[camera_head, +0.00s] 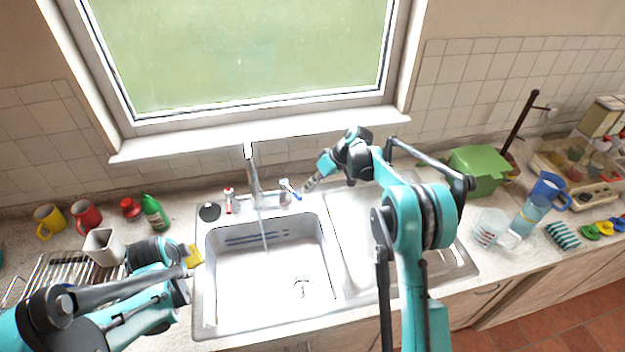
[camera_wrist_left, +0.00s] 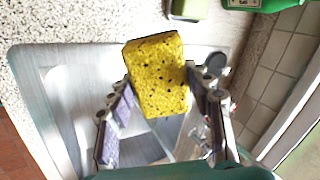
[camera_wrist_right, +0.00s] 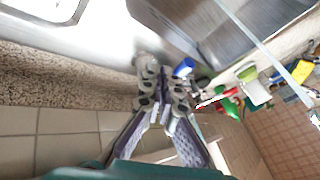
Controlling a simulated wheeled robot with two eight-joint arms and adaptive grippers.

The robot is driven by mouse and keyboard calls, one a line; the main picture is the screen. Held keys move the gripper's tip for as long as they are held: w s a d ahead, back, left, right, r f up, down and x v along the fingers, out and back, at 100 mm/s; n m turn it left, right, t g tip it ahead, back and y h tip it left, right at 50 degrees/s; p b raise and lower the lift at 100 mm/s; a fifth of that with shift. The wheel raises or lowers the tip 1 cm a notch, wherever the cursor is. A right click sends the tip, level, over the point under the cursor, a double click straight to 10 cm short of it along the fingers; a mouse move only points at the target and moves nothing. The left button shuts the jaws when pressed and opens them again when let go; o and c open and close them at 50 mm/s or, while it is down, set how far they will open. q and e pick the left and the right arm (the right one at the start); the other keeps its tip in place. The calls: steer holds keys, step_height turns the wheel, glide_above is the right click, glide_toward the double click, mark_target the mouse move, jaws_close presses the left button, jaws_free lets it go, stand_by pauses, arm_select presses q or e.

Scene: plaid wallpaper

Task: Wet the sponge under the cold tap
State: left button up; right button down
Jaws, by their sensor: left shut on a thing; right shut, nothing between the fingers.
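The yellow sponge (camera_head: 194,255) is gripped by my left gripper (camera_head: 186,276) at the left rim of the sink (camera_head: 225,318). In the left wrist view the speckled sponge (camera_wrist_left: 157,75) sits between the two fingers. The tap (camera_head: 251,168) stands behind the basin, and a thin stream of water (camera_head: 264,232) falls from it into the basin. The blue cold handle (camera_head: 290,188) is right of the spout. My right gripper (camera_head: 309,185) is shut and empty just right of it. In the right wrist view the blue handle (camera_wrist_right: 184,67) is beside the closed fingertips (camera_wrist_right: 163,82).
A red tap handle (camera_head: 228,195) and a black plug (camera_head: 209,211) are left of the spout. A green bottle (camera_head: 155,212), mugs and a dish rack (camera_head: 65,270) stand at left. A green box (camera_head: 478,170) and blue jug (camera_head: 546,190) are at right. The basin is clear.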

mark_target(297, 198)
steer(key=shift+s+a+f, duration=0.15)
steer(key=shift+s+a, duration=0.2)
steer(key=shift+a, duration=0.1)
arm_select(q)
steer(key=shift+f+b, duration=0.35)
steer(key=shift+f, duration=0.05)
steer(key=shift+f+b, duration=0.55)
steer(key=shift+b, duration=0.05)
arm_select(e)
steer(key=s+a+m+t, duration=0.1)
steer(key=s+a+m, duration=0.1)
steer(key=m, duration=0.1)
steer(key=shift+s+a+t, duration=0.2)
steer(key=shift+a+t, duration=0.15)
steer(key=shift+t, duration=0.05)
steer(key=shift+s+a, duration=0.1)
steer(key=shift+a, duration=0.15)
